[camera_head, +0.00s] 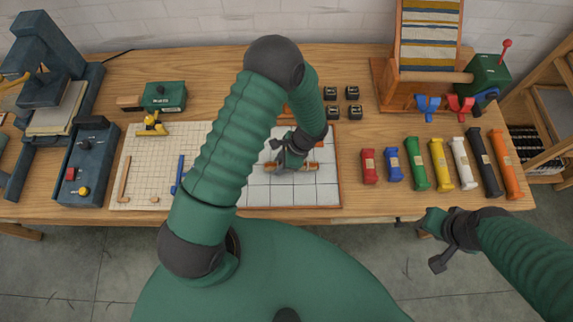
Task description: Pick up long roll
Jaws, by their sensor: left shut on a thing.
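A thin brown-orange roll (308,167) lies level over the grey gridded board (260,196), right of the middle of the bench. My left gripper (288,164) is above the board and shut on this roll, with the roll's ends sticking out on both sides. I cannot tell whether the roll touches the board. My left arm hides part of the board. My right gripper (430,242) is open and empty, in front of the bench edge over the floor.
Several coloured skeins, from a red one (369,166) to an orange one (505,164), lie in a row at right. A wooden loom (425,50) stands behind them. Small dark blocks (352,92) sit behind the board. A cream pegboard (140,180) lies left, beside a dark control box (88,160).

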